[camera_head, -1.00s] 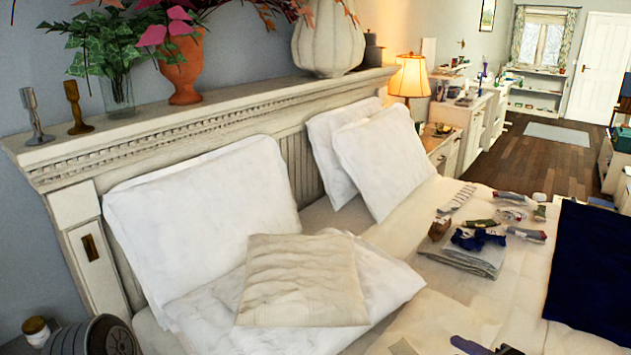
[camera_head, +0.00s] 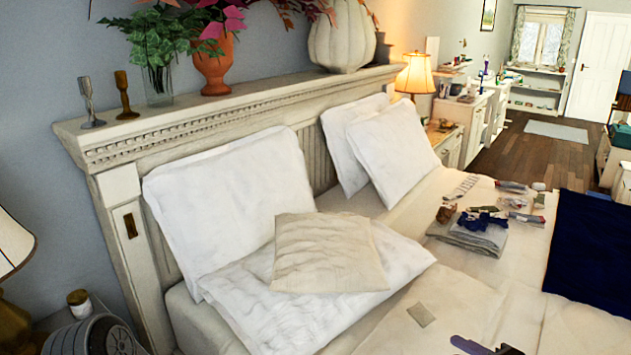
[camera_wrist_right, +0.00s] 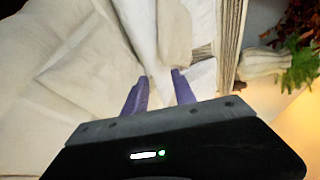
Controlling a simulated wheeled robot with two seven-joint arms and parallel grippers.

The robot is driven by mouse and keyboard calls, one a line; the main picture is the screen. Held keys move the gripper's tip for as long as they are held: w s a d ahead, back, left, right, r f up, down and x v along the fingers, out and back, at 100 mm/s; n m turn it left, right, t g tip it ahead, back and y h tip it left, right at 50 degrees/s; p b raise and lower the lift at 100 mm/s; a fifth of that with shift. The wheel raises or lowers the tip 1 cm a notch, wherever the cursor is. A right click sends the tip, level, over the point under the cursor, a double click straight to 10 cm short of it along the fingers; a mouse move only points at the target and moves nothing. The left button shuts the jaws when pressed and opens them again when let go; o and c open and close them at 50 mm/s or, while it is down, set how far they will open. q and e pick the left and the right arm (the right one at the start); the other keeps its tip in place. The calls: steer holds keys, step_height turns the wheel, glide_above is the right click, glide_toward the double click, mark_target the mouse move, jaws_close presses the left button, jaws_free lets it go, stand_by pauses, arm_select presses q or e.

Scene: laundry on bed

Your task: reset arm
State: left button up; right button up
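My right gripper (camera_wrist_right: 160,76) shows in the right wrist view with two purple fingers spread apart. I see only pale bedding behind the gap, and nothing is clearly held. Purple and dark gripper parts (camera_head: 472,344), likely of the same gripper, show at the bottom edge of the head view, over the bed. My left gripper is not in view.
The bed holds white pillows (camera_head: 235,190), a beige cushion (camera_head: 328,253), folded clothes with small items (camera_head: 478,236) and a dark blue cloth (camera_head: 595,255). The headboard shelf (camera_head: 215,112) carries vases and candlesticks. A lamp (camera_head: 12,245) stands at the left edge.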

steer(key=s+a+f+n+g+h, duration=0.1)
steer(key=s+a+f+g, duration=0.1)
steer(key=a+f, duration=0.5)
steer(key=s+a+f+n+g+h, duration=0.1)
steer(key=s+a+f+n+g, duration=0.1)
steer(key=f, duration=1)
steer(key=s+a+f+n+g, duration=0.2)
steer(key=s+a+f+g, duration=0.15)
steer(key=s, duration=0.35)
steer(key=s+a+f+n+g, duration=0.2)
steer(key=s+a+f, duration=0.25)
steer(key=s, duration=0.35)
steer(key=s+a+f+n+g, duration=0.2)
steer(key=s+a+f+g, duration=0.1)
steer(key=s+f, duration=0.3)
step_height(320, 180, down, 7)
steer(key=w+a+n+b, duration=0.1)
steer(key=a+b, duration=0.1)
steer(key=b, duration=0.8)
steer(key=shift+w+a+r+n+t, duration=0.15)
steer(key=shift+w+a+n+t, duration=0.05)
steer(key=shift+a+n+t, duration=0.25)
